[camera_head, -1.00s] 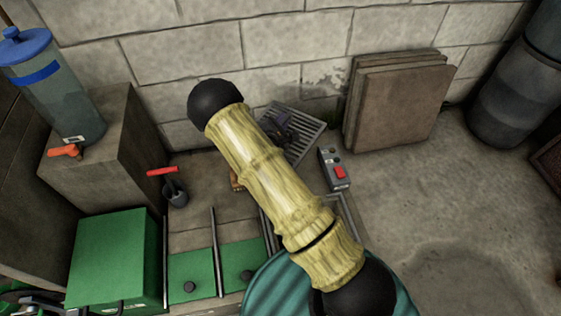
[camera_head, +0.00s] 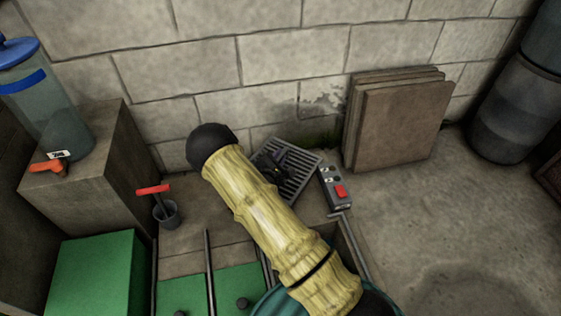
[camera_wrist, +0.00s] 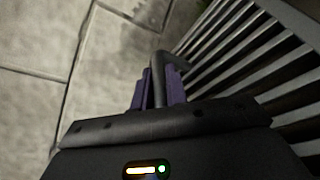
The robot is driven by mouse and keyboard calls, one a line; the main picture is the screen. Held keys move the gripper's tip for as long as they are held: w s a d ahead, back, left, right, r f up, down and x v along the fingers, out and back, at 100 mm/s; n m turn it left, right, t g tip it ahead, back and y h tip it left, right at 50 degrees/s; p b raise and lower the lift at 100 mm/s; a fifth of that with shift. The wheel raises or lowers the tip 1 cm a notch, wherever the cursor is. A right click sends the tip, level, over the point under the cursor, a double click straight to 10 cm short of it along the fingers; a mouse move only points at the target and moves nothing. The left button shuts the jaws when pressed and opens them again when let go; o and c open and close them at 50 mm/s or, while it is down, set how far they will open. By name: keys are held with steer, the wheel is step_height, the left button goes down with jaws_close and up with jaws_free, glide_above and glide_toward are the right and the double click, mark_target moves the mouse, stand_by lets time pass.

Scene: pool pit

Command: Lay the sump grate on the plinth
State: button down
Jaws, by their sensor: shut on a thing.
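The sump grate (camera_head: 307,166) is a grey slatted panel with a dark handle, near the wall in the middle of the head view. It also fills the right of the wrist view (camera_wrist: 235,45). My gripper (camera_wrist: 158,88) is shut on the grate's handle, with purple finger pads on either side of it. In the head view my gripper (camera_head: 272,168) is dark and partly behind my arm. A low concrete block (camera_head: 215,230), perhaps the plinth, lies left of and below the grate. I cannot tell whether the grate touches anything beneath it.
A grey control box with a red button (camera_head: 335,187) is close to the grate's right. Brown slabs (camera_head: 395,125) lean on the wall. A red-handled tool in a cup (camera_head: 165,208), green panels (camera_head: 240,290) and a box bearing a cylinder (camera_head: 85,190) are left.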

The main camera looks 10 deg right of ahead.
steer(key=shift+f, duration=0.4)
steer(key=shift+d+r, duration=0.1)
steer(key=c, duration=1.8)
jaws_free()
steer(key=shift+f, duration=0.25)
steer(key=o, duration=0.4)
steer(key=shift+r, duration=0.1)
